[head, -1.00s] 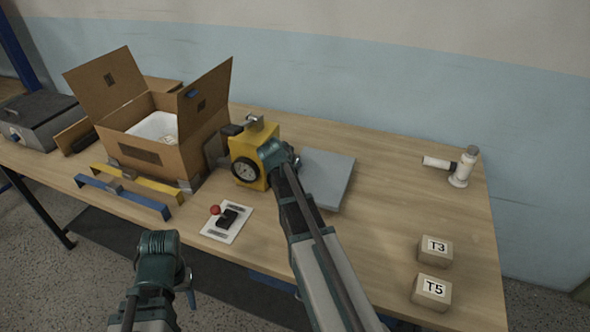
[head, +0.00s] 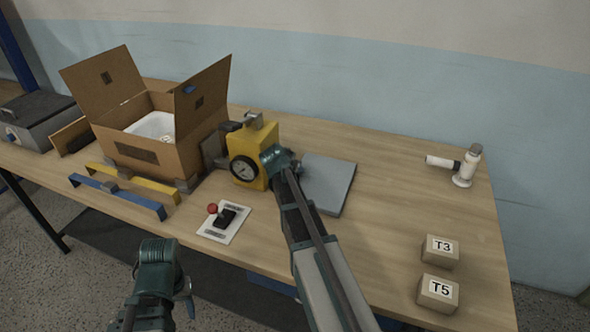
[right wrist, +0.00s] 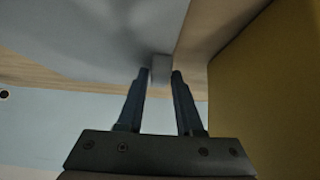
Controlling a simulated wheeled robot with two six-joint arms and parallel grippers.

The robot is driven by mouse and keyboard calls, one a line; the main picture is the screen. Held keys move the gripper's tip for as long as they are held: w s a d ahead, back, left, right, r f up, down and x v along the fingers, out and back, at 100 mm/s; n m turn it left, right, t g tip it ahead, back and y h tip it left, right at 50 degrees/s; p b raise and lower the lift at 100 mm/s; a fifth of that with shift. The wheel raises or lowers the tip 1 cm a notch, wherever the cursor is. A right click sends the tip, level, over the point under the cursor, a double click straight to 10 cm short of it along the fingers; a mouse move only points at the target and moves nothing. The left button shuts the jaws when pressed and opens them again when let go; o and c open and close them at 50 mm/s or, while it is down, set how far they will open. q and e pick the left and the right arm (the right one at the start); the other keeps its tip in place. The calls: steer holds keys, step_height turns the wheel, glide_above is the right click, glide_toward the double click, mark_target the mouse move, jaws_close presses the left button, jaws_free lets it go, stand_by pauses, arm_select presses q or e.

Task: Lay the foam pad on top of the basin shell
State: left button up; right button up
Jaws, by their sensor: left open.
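The foam pad (head: 328,186) looks like a flat grey slab lying on the table, right of the yellow gauge block. The white basin shell (head: 150,124) sits inside an open cardboard box, only its upper part showing. My right gripper is low between the gauge block and the pad, its fingers mostly hidden in the head view. In the right wrist view its fingertips (right wrist: 161,75) are apart, with a small grey tab (right wrist: 161,66) between them; whether they press on it I cannot tell. My left gripper (head: 187,293) is open and empty before the table's front edge.
The cardboard box (head: 190,150) has raised flaps. The yellow gauge block (head: 262,140) stands close beside my right gripper. A switch plate (head: 224,222), blue bar (head: 118,197) and blocks T3 (head: 440,250) and T5 (head: 437,293) lie forward. The table's right middle is clear.

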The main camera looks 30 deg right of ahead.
steer(key=shift+o, duration=1.2)
steer(key=shift+r, duration=0.1)
steer(key=p+v, duration=0.8)
steer(key=v, duration=0.4)
steer(key=shift+p, duration=0.35)
steer(key=shift+a, duration=0.15)
